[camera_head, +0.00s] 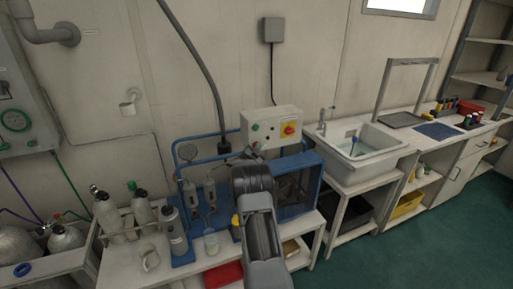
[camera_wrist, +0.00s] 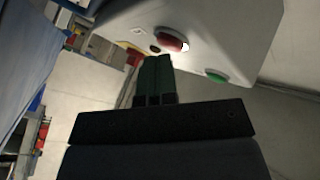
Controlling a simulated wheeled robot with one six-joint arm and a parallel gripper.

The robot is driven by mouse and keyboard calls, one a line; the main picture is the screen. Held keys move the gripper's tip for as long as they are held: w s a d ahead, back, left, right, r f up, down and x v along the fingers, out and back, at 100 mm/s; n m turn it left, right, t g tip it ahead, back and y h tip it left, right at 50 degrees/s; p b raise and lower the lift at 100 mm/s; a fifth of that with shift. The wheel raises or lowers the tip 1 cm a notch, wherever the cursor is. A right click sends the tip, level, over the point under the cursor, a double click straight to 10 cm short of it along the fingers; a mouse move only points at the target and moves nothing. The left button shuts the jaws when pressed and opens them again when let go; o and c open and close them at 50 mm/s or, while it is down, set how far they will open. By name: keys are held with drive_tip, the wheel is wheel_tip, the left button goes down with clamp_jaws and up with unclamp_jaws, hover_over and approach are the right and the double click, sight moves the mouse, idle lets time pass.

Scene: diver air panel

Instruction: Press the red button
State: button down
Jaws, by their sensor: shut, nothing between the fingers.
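The red button (camera_wrist: 172,40) sits on the face of a pale control box (camera_head: 270,123), which also fills the top of the wrist view (camera_wrist: 225,30). A green button (camera_wrist: 216,76) is beside it on the same face, and it also shows in the head view (camera_head: 256,127). A red knob on a yellow plate (camera_head: 290,129) is at the box's right. My gripper (camera_wrist: 153,58) is shut and empty, its tips close to the red button. I cannot tell whether they touch it. In the head view my arm ends just below the box.
A blue-framed unit (camera_head: 303,182) stands below and right of the box. Grey cylinders (camera_head: 174,230) and a clear cup (camera_head: 211,243) stand on the bench to the left. A sink (camera_head: 367,152) is to the right. A dark cable runs up the wall.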

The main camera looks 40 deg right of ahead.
drive_tip(key=shift+s+a, duration=0.2)
drive_tip(key=shift+s, duration=0.35)
drive_tip(key=shift+s+a+b, duration=0.3)
drive_tip(key=shift+s+b, duration=0.1)
drive_tip(key=shift+s, duration=0.35)
drive_tip(key=shift+s+a+b, duration=0.35)
drive_tip(key=shift+s, duration=0.45)
drive_tip(key=shift+s+a+b, duration=0.3)
drive_tip(key=shift+s+b, duration=0.1)
drive_tip(key=shift+s, duration=0.35)
